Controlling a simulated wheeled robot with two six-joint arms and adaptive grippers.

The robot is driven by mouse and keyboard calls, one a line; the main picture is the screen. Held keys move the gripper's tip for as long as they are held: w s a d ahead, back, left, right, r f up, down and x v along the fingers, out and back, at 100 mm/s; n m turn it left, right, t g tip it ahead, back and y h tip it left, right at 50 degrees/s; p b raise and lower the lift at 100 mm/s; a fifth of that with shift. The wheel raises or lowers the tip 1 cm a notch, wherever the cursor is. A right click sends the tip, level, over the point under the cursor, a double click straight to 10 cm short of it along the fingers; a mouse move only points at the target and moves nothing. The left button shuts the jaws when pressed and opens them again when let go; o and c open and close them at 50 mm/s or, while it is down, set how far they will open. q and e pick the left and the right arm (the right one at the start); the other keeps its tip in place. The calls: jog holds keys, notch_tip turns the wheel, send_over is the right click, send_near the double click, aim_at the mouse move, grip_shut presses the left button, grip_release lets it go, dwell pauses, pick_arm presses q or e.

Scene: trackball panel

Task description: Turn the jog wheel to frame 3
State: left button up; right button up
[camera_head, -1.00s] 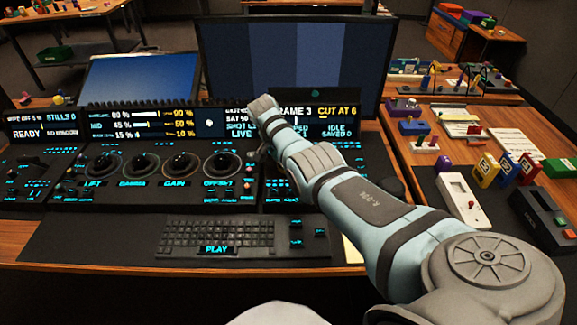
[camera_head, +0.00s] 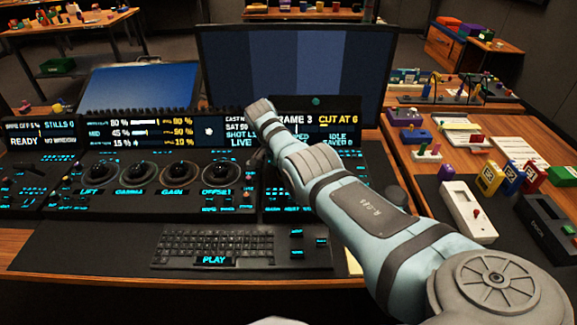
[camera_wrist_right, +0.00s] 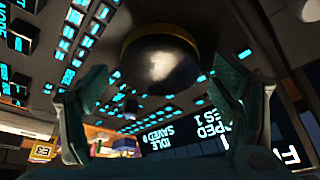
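In the right wrist view a dark, glossy round knob (camera_wrist_right: 160,60) with a brass-coloured band hangs in the upper middle; it looks like the jog wheel. My right gripper (camera_wrist_right: 160,78) is open, with one finger on each side of the knob. Gaps seem to show between the fingers and the knob, but contact is hard to judge. In the head view my right arm (camera_head: 365,208) reaches over the panel and hides the knob. The status display (camera_head: 325,122) reads "FRAME 3" and "CUT AT 6", partly covered by my arm. My left gripper is not in view.
Several trackballs (camera_head: 178,174) in rings line the panel left of my arm. A keyboard (camera_head: 212,246) with a lit PLAY key lies in front. A large monitor (camera_head: 290,72) stands behind. The right side table (camera_head: 415,165) holds boxes and small parts.

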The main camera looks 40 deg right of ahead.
jog(key=shift+r, duration=0.1)
jog(key=v, duration=1.1)
jog(key=shift+a+r, duration=0.15)
jog(key=shift+r, duration=0.25)
